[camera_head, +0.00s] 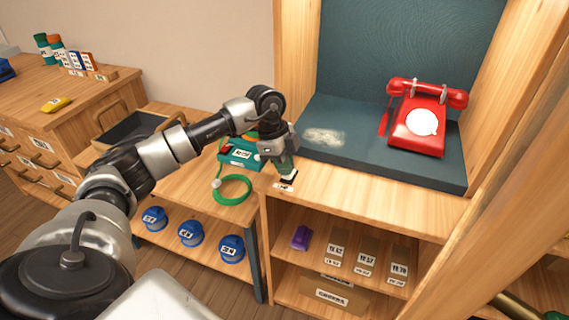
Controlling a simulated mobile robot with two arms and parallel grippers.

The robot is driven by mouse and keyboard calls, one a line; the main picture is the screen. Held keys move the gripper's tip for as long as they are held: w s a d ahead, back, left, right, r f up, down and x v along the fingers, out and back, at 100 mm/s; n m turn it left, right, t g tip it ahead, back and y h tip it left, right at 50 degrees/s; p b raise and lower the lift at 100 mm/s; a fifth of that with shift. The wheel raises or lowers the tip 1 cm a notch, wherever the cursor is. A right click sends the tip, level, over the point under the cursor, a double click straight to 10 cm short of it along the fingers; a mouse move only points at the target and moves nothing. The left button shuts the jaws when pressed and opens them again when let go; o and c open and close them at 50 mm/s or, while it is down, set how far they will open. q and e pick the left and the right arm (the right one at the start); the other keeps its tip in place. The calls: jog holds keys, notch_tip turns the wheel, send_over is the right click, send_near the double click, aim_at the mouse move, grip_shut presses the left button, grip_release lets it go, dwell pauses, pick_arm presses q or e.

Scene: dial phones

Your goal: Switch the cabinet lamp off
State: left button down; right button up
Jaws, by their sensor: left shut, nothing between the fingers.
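The wooden cabinet (380,198) has a dark teal niche with a red dial phone (420,125) on its floor. My left arm reaches in from the left. My left gripper (288,179) is shut and empty, pointing down at the left end of the cabinet's front ledge. A small white label (284,188) shows at its fingertips; whether they touch the ledge I cannot tell. Any switch there is hidden by the gripper or too small to make out. I see no lamp itself. My right gripper is out of view.
A green-teal device (240,153) and a coiled green cord (232,190) sit on the lower bench left of the gripper. Blue round items (190,233) are below. A purple object (300,237) is on the cabinet's lower shelf. The ledge right of the gripper is clear.

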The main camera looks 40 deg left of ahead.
pick_arm(q)
jog(key=shift+s+f, duration=0.15)
jog(key=shift+f, duration=0.2)
jog(key=shift+s+f+t+y+b, duration=0.2)
jog(key=shift+s+t+y+b, duration=0.15)
jog(key=shift+t, duration=0.55)
jog(key=shift+d+r, duration=0.1)
jog(key=shift+p, duration=0.3)
jog(key=shift+f, duration=0.25)
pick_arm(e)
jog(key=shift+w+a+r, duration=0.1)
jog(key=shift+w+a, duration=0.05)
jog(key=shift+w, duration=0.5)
